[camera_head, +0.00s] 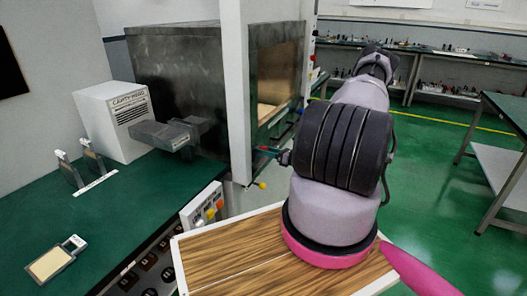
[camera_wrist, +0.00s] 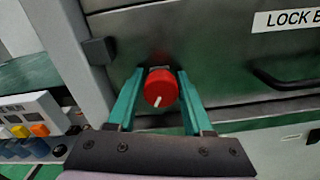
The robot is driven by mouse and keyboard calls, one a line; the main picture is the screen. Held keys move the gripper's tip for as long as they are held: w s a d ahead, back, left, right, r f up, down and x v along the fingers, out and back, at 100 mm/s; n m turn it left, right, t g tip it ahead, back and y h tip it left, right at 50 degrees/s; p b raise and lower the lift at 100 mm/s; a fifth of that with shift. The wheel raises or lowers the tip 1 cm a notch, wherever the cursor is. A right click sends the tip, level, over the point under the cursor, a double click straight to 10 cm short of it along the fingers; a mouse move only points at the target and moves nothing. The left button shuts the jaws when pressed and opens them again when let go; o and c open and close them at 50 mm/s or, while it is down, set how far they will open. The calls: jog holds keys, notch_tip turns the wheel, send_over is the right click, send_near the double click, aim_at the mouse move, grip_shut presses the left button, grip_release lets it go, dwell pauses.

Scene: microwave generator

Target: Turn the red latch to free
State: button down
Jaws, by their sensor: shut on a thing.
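The red latch (camera_wrist: 161,88) is a round red knob with a white mark on the dark metal front of the cabinet. It shows in the middle of the wrist view, with the mark pointing down and slightly left. My gripper (camera_wrist: 154,92) has its two green fingers on either side of the knob and is shut on it. In the head view my gripper (camera_head: 268,150) reaches the cabinet (camera_head: 250,85) beside the white post, mostly hidden behind my arm. The red knob is too small to make out clearly there.
A dark handle (camera_wrist: 285,80) and a label reading "LOCK B" (camera_wrist: 288,19) are right of the knob. A dark block (camera_wrist: 98,51) is close left of the fingers. A button box (camera_head: 205,206) stands near the white post (camera_head: 237,90). Open green floor (camera_head: 440,200) is at the right.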

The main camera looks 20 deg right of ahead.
jog(key=shift+s+d+f+n, duration=0.1)
jog(key=shift+d+f+n, duration=0.1)
jog(key=shift+n, duration=0.4)
jog(key=shift+c, duration=1.8)
grip_release()
jog(key=v, duration=1)
jog(key=shift+s+d, duration=0.25)
